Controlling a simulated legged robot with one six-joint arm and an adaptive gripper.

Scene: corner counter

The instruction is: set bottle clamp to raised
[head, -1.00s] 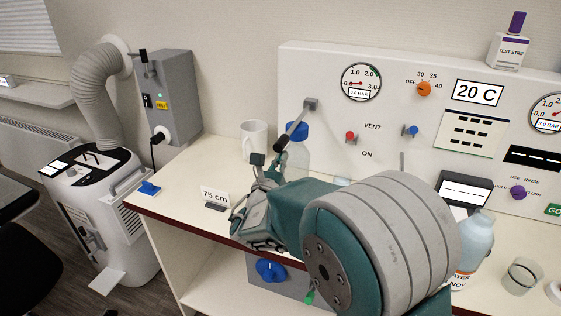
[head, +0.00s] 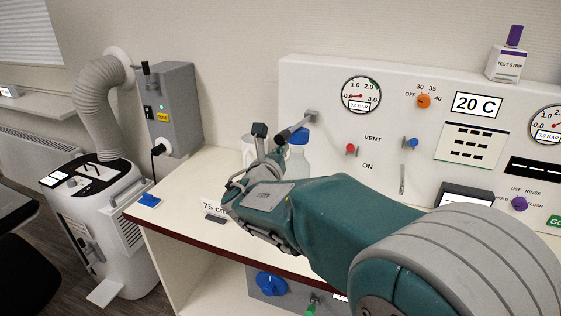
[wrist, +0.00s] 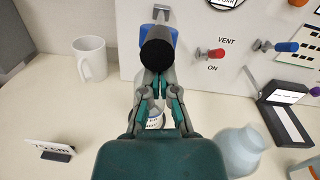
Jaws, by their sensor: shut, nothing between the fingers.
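The bottle clamp (head: 296,128) is a grey lever with a black grip, hinged on the white panel. It points out from the panel and slopes slightly down to its free end, above a clear bottle (head: 298,160) with a blue cap. In the wrist view the round black end of the clamp (wrist: 157,50) faces me and hides part of the blue cap. My gripper (head: 268,145) is shut and empty, close below the clamp's free end. Its fingers (wrist: 157,80) also show in the wrist view, just under the black end; whether they touch it I cannot tell.
A white mug (wrist: 90,60) stands left of the bottle. A "75 cm" sign (wrist: 50,150) stands near the counter's front. A red-tipped vent lever (head: 351,149) and a blue-tipped lever (head: 411,143) are on the panel. A pale blue bottle (wrist: 238,148) stands at right.

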